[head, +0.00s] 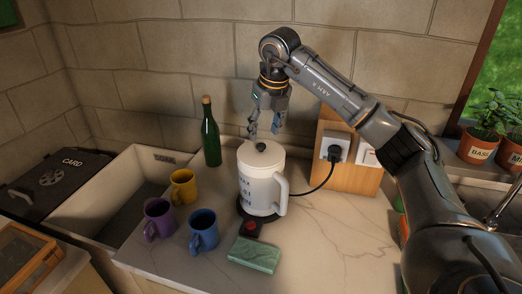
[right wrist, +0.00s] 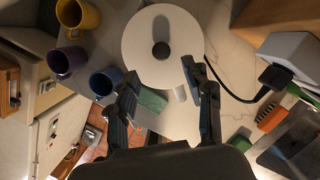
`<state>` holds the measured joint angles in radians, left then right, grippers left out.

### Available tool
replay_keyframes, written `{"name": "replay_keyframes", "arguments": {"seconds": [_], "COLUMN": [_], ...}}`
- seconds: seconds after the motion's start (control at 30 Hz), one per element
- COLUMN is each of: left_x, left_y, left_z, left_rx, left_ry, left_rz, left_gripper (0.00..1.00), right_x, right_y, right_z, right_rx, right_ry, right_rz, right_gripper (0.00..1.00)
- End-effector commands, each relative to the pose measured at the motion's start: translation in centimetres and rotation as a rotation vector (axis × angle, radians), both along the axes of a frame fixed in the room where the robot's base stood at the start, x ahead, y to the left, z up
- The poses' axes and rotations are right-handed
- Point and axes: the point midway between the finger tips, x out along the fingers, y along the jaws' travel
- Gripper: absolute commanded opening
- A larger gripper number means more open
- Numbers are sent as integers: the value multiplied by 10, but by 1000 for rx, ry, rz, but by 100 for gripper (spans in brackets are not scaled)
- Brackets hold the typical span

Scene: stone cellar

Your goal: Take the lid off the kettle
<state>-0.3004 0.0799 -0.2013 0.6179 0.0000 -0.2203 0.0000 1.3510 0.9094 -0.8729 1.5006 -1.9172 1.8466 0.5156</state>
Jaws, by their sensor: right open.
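The white kettle (head: 260,184) stands upright on its dark base on the marble counter in the head view, with its handle to the right. Its lid (head: 262,151) is on top, with a dark round knob. In the right wrist view the lid (right wrist: 185,42) shows as a white disc with the knob (right wrist: 161,50) near its middle. My right gripper (head: 264,134) is just above the lid, pointing down. In the right wrist view the fingers (right wrist: 160,72) are apart with nothing between them, short of the knob. My left gripper is not in view.
Yellow (head: 183,187), purple (head: 158,219) and blue (head: 203,231) mugs stand left of the kettle. A green bottle (head: 210,138) stands behind them. A green block (head: 254,254) lies in front. A black cord runs to the wall socket (head: 335,147).

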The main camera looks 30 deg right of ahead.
Motion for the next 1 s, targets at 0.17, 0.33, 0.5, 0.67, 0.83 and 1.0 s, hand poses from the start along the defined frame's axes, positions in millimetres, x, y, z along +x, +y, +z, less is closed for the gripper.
{"name": "replay_keyframes", "arguments": {"seconds": [0.17,0.33,0.5,0.67,0.83,1.0], "left_x": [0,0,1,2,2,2], "left_y": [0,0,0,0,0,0], "left_z": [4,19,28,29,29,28], "left_rx": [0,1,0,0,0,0], "left_ry": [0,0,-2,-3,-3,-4], "left_rz": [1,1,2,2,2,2], "left_gripper": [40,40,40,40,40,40], "right_x": [4,11,19,22,22,22], "right_y": [0,-4,-6,-6,-6,-6], "right_z": [-12,-28,-53,-61,-61,-61], "right_rx": [2,1,1,1,1,2], "right_ry": [0,4,3,-1,-1,-1], "right_rz": [1,0,1,2,2,3], "right_gripper": [51,51,51,51,51,16]}}
